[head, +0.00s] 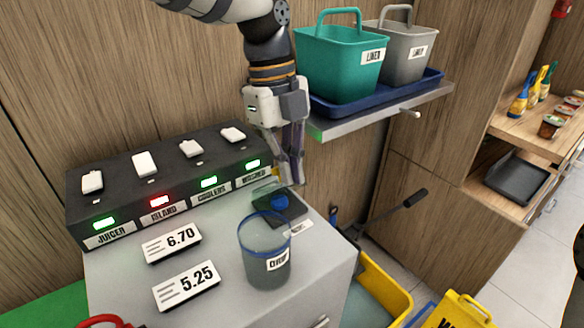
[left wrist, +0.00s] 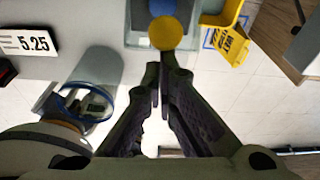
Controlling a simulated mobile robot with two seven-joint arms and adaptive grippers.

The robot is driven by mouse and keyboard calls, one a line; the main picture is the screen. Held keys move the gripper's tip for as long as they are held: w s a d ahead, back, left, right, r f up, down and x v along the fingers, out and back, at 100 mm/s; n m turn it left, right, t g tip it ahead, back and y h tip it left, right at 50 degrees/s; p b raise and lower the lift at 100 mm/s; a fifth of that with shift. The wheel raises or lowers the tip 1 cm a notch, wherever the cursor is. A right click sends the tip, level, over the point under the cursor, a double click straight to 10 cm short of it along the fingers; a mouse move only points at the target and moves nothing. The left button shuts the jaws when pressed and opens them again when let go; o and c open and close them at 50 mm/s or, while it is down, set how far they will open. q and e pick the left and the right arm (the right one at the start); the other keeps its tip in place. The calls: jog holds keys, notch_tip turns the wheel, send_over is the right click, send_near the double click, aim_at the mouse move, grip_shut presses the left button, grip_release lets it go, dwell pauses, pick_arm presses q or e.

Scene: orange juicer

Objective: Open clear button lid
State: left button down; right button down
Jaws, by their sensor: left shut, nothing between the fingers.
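A blue button (head: 279,202) sits on a dark square base (head: 292,212) at the right end of the grey counter. It also shows at the top of the left wrist view (left wrist: 163,6), with a round yellow thing (left wrist: 167,33) just below it in the picture. A faint see-through panel, which looks like the clear lid (head: 266,186), shows beside the button; its exact angle is hard to tell. My left gripper (head: 294,178) points down just above and behind the button. Its fingers (left wrist: 161,74) are together and empty. My right gripper is not in view.
A clear cup (head: 264,262) with a blue rim stands in front of the button. A black switch panel (head: 150,205) lies to the left. A shelf (head: 385,112) with a green bin (head: 341,62) and a grey bin (head: 404,52) is close to the right of my gripper.

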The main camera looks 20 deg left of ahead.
pick_arm(q)
jog(key=shift+w+a+r+g+h+b, duration=0.1)
jog(key=shift+w+a+g+h+b, duration=0.15)
jog(key=shift+g+h, duration=0.25)
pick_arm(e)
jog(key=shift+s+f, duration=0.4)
